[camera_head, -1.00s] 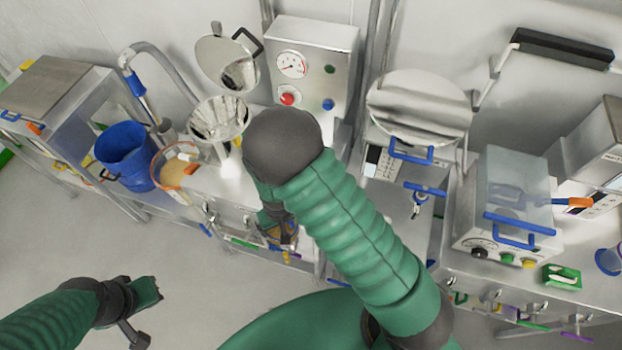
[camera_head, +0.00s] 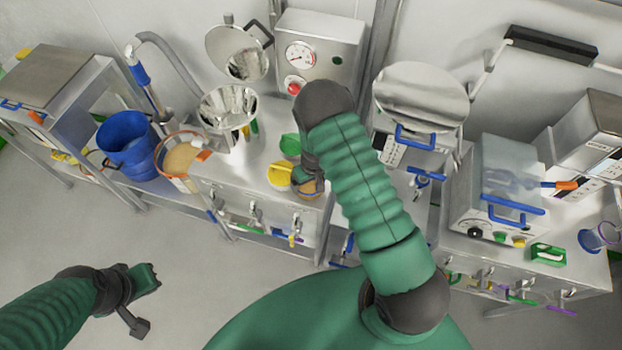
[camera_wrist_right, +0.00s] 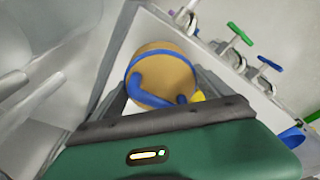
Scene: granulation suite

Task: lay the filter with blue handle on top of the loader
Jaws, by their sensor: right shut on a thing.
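The filter (camera_wrist_right: 165,72), a round tan mesh with a blue rim and blue handle, is between the fingers of my right gripper (camera_wrist_right: 160,98) in the right wrist view. The gripper is shut on it. In the head view my right gripper (camera_head: 308,178) is low over the middle bench's front edge, with the filter's tan face (camera_head: 310,189) partly hidden beneath it. The loader seems to be the steel funnel-shaped hopper (camera_head: 228,106) with its lid raised, left of the gripper. My left gripper (camera_head: 143,302) is open and empty above the floor.
Yellow (camera_head: 279,176) and green (camera_head: 289,146) items lie beside my right gripper. The gauge box (camera_head: 318,52) stands behind.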

